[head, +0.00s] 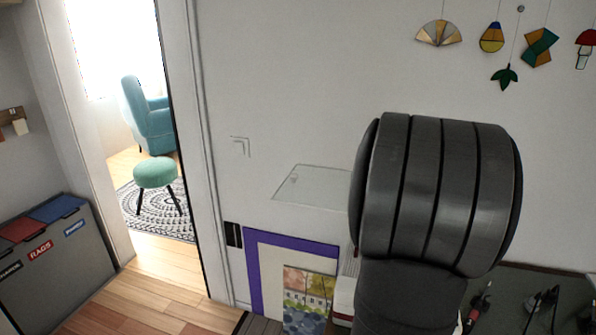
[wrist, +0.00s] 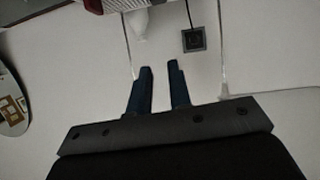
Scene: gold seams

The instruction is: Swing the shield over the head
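A clear flat panel with thin pale edges (head: 312,187), which looks like the shield, shows left of my arm in the head view. My arm hides its right end, so I cannot see what it is attached to. No head under it can be made out. My gripper (wrist: 160,68) shows in the wrist view with two dark blue fingers a little apart and nothing between them. In the head view my arm hides the gripper. Two thin pale upright lines flank the fingers in the wrist view; I cannot tell whether they are the shield's edges.
In the wrist view, a white rounded piece (wrist: 140,24) and a dark square fitting (wrist: 194,40) lie beyond the fingers. In the head view, glass ornaments (head: 506,76) hang on the wall, framed pictures (head: 252,265) lean low, and bins (head: 60,255) stand left. A doorway opens left.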

